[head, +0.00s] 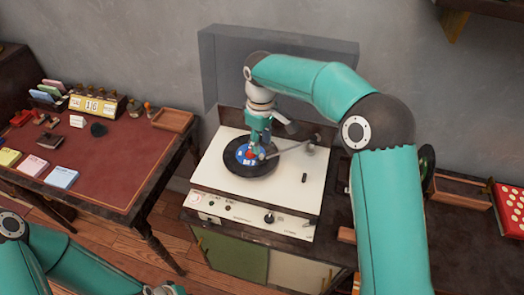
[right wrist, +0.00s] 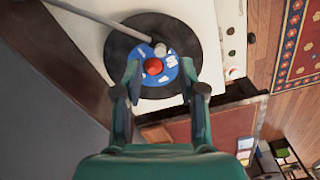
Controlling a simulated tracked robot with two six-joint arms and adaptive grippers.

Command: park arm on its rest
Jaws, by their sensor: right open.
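The record player (head: 221,170) has a cream deck and a black record (head: 236,168) with a blue label. The silver tonearm (head: 292,148) runs from its pivot at the deck's right to over the record. In the right wrist view the tonearm (right wrist: 110,24) comes in from the upper left, its tip by the blue label (right wrist: 172,84) and red centre. My right gripper (head: 258,152) is low over the record, its open fingers (right wrist: 162,78) on either side of the label, with the tonearm tip just beyond them. I cannot make out the tonearm's rest. My left gripper is out of view.
A clear raised lid (head: 225,75) stands behind the deck, close to my right arm. A red-topped desk (head: 120,150) with cards, a calendar and a tray (head: 173,120) is at the left. A red box (head: 507,205) lies at the far right.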

